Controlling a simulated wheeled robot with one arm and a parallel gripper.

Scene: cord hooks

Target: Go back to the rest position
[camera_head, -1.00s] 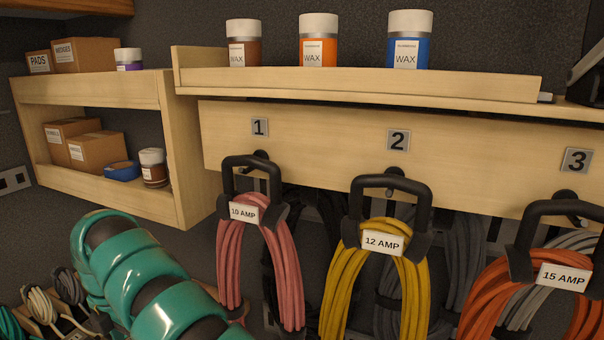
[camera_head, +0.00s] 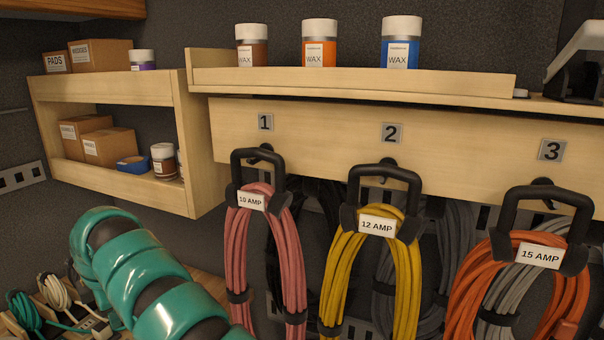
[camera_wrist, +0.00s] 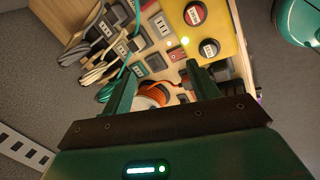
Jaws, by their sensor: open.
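My gripper (camera_wrist: 160,92) shows in the wrist view with its two fingers apart and nothing between them. It points toward a shelf or bin of small items, some distance beyond the fingertips. In the head view my teal arm fills the lower left, and the gripper itself is out of that picture. The pink 10 AMP cord (camera_head: 263,255), the yellow 12 AMP cord (camera_head: 345,265) and the orange 15 AMP cord (camera_head: 480,290) hang by black handles on the hooks under plates 1, 2 and 3. My arm is left of the pink cord.
Wax jars (camera_head: 319,43) stand on the ledge above the hooks. A wooden cubby (camera_head: 105,90) with boxes is at the left. In the wrist view, a yellow panel (camera_wrist: 222,48) with round buttons, plugs with cables (camera_wrist: 105,45) and an orange coil (camera_wrist: 153,95) lie beyond the gripper.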

